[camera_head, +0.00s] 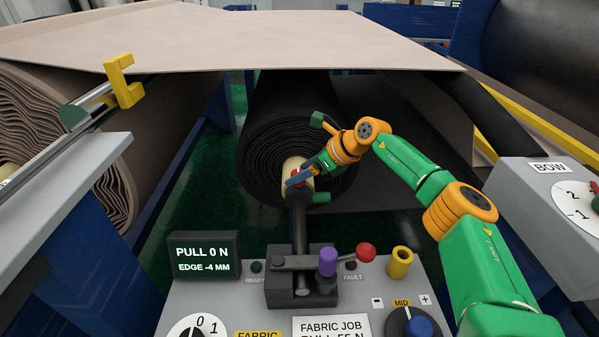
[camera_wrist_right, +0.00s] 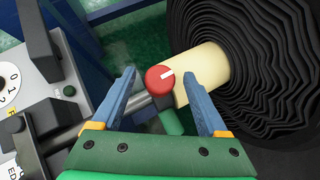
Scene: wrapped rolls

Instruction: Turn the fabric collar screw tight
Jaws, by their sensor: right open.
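The collar screw is a red knob (camera_wrist_right: 160,79) with a white line on its face. It sits at the end of the cream core (camera_wrist_right: 207,75) of the dark fabric roll (camera_wrist_right: 270,60). In the head view my right gripper (camera_head: 294,182) is at the roll's near end. My left gripper is not in view.
A grey control panel (camera_head: 190,295) stands in front, with a display (camera_head: 204,256) reading PULL 0 N and EDGE -4 MM. A lever with a purple grip (camera_head: 328,262) rises from it. A pale fabric sheet (camera_head: 230,35) spans above the roll. A dial box (camera_head: 540,200) stands right.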

